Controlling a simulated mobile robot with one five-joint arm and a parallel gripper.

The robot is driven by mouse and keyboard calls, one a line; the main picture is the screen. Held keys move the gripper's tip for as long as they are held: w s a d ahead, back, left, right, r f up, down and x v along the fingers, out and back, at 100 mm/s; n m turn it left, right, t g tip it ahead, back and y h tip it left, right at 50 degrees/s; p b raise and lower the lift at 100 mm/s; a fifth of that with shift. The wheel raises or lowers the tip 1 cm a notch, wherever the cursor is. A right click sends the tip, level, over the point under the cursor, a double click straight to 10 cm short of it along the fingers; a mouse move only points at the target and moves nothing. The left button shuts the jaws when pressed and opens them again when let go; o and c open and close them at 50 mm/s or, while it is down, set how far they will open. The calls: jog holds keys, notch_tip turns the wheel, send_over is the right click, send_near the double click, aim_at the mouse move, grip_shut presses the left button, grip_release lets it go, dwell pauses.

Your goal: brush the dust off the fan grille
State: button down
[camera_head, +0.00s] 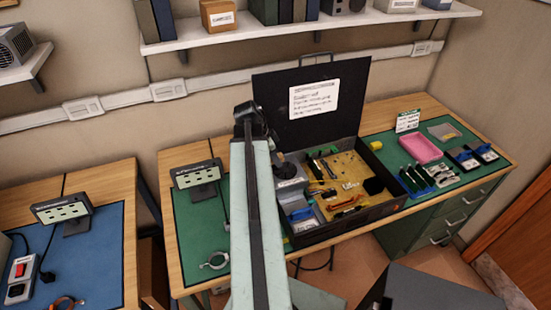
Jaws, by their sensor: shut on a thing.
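My arm (256,225) rises through the middle of the view to a black joint (249,116) in front of the open black case. My gripper cannot be made out; the arm hides what lies behind it. No brush can be made out. A grey box (291,183) with a dark round part on top sits at the left inside the case (372,212). I cannot tell whether that part is a fan grille. A grey unit with a slatted face (18,43) stands on the left wall shelf. Dust is too small to see.
The case's lid (270,93) stands open. Tools and parts lie inside. A pink tray (421,147) and small tools lie to its right on the green mat (378,138). A display stand (197,178) stands to its left. A second bench (125,222) is at left.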

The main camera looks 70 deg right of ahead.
jog(key=shift+r+p, duration=0.45)
jog(key=shift+r, duration=0.45)
notch_tip(320, 180, up, 3)
jog(key=p, duration=0.3)
jog(key=shift+r, duration=0.15)
